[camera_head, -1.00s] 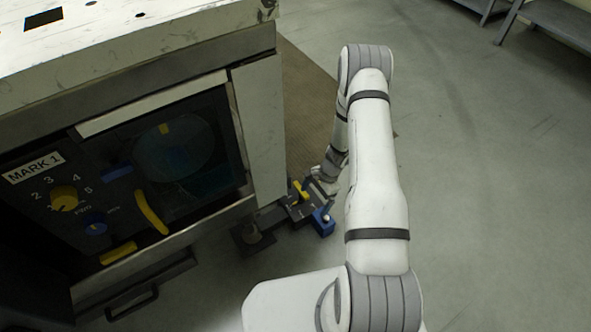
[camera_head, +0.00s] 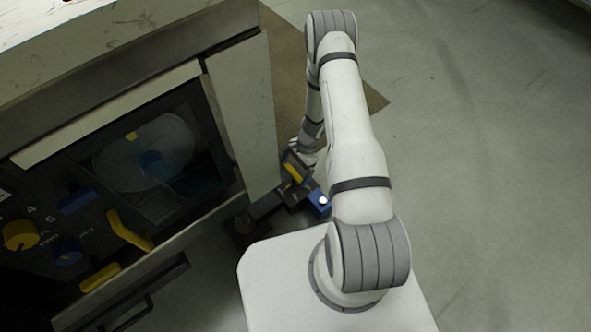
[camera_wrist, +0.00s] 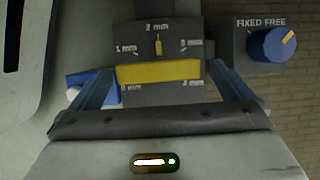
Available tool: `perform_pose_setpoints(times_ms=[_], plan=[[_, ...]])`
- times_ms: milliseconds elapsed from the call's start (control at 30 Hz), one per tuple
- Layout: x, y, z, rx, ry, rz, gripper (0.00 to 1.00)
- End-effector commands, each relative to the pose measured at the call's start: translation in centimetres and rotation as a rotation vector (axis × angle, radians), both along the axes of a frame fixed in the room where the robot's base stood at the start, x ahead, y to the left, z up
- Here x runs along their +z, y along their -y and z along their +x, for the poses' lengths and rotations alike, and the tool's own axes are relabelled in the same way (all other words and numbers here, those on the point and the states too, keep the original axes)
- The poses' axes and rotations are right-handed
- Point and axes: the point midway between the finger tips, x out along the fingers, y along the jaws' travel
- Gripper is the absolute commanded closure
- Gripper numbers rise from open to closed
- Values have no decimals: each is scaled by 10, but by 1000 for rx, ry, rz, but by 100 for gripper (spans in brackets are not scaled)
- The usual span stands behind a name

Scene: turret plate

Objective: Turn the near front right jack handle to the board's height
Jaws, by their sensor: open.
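The jack (camera_wrist: 125,92) has a dark face with a scale from 0 mm to 4 mm in the wrist view. A wide yellow bar (camera_wrist: 160,71), apparently its handle, lies across the face. A small upright yellow mark (camera_wrist: 158,46) stands just under "2 mm". My gripper (camera_wrist: 160,80) is open, with one blue finger on each side of the jack face and the bar between them; contact cannot be told. In the head view my gripper (camera_head: 296,165) is low by the machine's corner, partly hidden by my arm. No board stating a height is readable.
Beside the jack, a blue knob (camera_wrist: 272,45) labelled "FIXED FREE" has its yellow line toward upper right. The machine cabinet (camera_head: 245,110) stands left, with a yellow dial (camera_head: 20,235) and yellow handles on its panel. The grey floor (camera_head: 480,150) to the right is clear.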

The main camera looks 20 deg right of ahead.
Motion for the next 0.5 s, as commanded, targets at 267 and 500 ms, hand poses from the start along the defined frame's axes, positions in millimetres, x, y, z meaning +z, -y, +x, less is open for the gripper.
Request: perform_pose_setpoints(times_ms=[267, 500], plan=[[-3, -3, 0, 5, 1, -1, 0], [-3, -3, 0, 5, 0, 0, 16]])
